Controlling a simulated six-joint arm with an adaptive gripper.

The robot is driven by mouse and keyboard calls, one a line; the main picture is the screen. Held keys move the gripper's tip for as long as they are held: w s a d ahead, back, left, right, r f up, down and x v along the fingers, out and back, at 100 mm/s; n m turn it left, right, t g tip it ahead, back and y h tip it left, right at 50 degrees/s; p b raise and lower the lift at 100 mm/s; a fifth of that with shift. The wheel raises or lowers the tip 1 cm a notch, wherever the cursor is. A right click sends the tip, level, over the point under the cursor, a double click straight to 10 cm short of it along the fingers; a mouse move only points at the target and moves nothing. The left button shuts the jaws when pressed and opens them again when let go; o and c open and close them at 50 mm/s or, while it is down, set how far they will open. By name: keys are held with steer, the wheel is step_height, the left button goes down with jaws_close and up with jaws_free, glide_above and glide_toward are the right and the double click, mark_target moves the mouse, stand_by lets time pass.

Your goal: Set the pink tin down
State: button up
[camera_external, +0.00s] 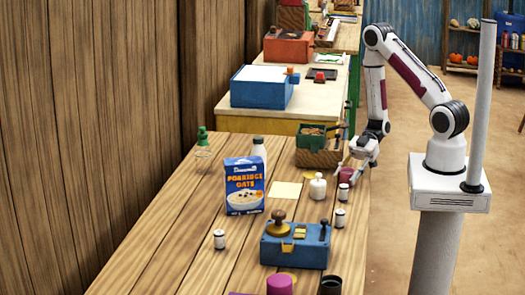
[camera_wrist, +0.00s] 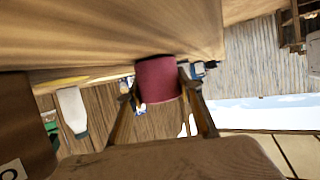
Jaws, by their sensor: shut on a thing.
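The pink tin (camera_external: 346,175), a small dark pink cylinder, is at the right edge of the wooden table (camera_external: 180,240). My gripper (camera_external: 355,166) is shut on it, with the arm reaching in from the right. In the wrist view, the tin (camera_wrist: 158,80) sits between the two fingers of my gripper (camera_wrist: 160,95). The tin is close to the table top; I cannot tell whether it touches it.
A white lidded jar (camera_external: 318,187) stands just left of the tin, and small white-and-dark jars (camera_external: 340,218) stand in front. A green-topped crate (camera_external: 318,150) is behind. A blue box (camera_external: 295,246), an oats box (camera_external: 244,186) and a pale yellow square (camera_external: 286,190) are further left.

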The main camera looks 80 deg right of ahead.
step_height(320, 180, up, 10)
stand_by(1.0)
stand_by(0.6)
steer(key=shift+r, duration=5.6)
steer(key=w+d+m+t+h, duration=0.3)
steer(key=w+d, duration=0.2)
steer(key=w, duration=0.9)
steer(key=w+d+m+t+h, duration=0.2)
steer(key=w+d+m+h, duration=0.15)
steer(key=w, duration=1.05)
steer(key=w+d+m+t+h, duration=0.2)
steer(key=w+d+m+t, duration=0.3)
steer(key=w, duration=1)
steer(key=w+a+m+g+h, duration=0.15)
steer(key=w+h, duration=0.25)
steer(key=w, duration=0.4)
step_height(320, 180, down, 11)
steer(key=shift+d, duration=0.3)
steer(key=shift+s+f+g, duration=0.1)
steer(key=shift+g, duration=0.15)
